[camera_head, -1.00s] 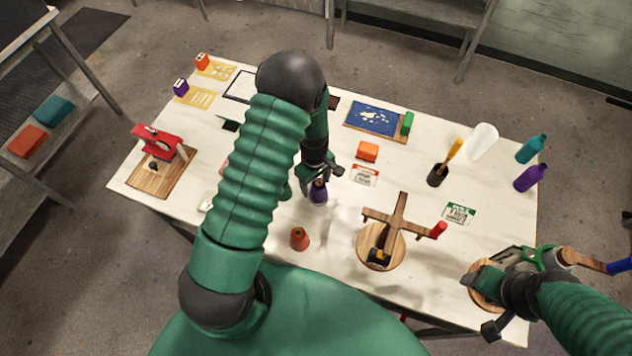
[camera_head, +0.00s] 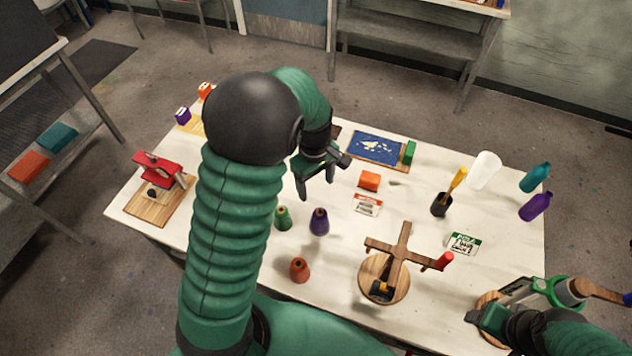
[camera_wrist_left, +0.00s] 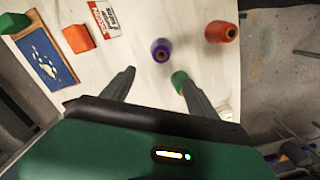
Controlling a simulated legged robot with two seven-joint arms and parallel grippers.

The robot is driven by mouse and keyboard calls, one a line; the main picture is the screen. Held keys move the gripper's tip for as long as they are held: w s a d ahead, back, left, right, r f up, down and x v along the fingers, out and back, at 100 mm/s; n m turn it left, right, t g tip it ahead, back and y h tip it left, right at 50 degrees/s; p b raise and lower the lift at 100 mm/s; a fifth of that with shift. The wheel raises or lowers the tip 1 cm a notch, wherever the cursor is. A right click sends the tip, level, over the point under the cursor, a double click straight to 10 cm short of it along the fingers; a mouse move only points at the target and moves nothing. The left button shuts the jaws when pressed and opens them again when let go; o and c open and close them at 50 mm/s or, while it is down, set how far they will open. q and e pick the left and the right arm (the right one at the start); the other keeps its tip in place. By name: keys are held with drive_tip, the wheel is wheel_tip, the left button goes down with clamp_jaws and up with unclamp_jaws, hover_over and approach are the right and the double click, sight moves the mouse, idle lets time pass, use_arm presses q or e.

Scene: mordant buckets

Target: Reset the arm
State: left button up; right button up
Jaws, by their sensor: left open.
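My left gripper (camera_head: 317,187) is open and empty, raised above the table (camera_head: 335,265). Its fingers also show apart in the left wrist view (camera_wrist_left: 155,76). A purple cone (camera_head: 319,222) stands upright on the table below it, clear of the fingers; it shows in the wrist view (camera_wrist_left: 161,50) too. A green cone (camera_head: 283,218) stands just left of the purple one, and a red-orange cone (camera_head: 299,270) stands nearer to me. My right gripper (camera_head: 490,318) is at the lower right by a round wooden base; its jaws are too unclear to judge.
A wooden cross-shaped stand (camera_head: 398,250) is right of the cones. An orange block (camera_head: 370,181), blue board (camera_head: 377,147) and black cup (camera_head: 441,204) stand farther back. A red device (camera_head: 160,168) sits on a board at left. Teal (camera_head: 534,178) and purple bottles (camera_head: 535,206) stand at right.

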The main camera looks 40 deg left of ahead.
use_arm(q)
drive_tip(key=shift+w+r, duration=0.1)
drive_tip(key=shift+r, duration=0.65)
drive_tip(key=s+d+f+m+t+b, duration=0.2)
drive_tip(key=s+d+f+m+b, duration=0.6)
drive_tip(key=m, duration=0.6)
drive_tip(key=shift+s+d+f+m+t+b, duration=0.3)
drive_tip(key=shift+s+d+f+b, duration=0.15)
drive_tip(key=shift+s+b, duration=0.3)
drive_tip(key=shift+s+r, duration=0.1)
drive_tip(key=shift+s+d, duration=0.1)
drive_tip(key=shift+d, duration=0.1)
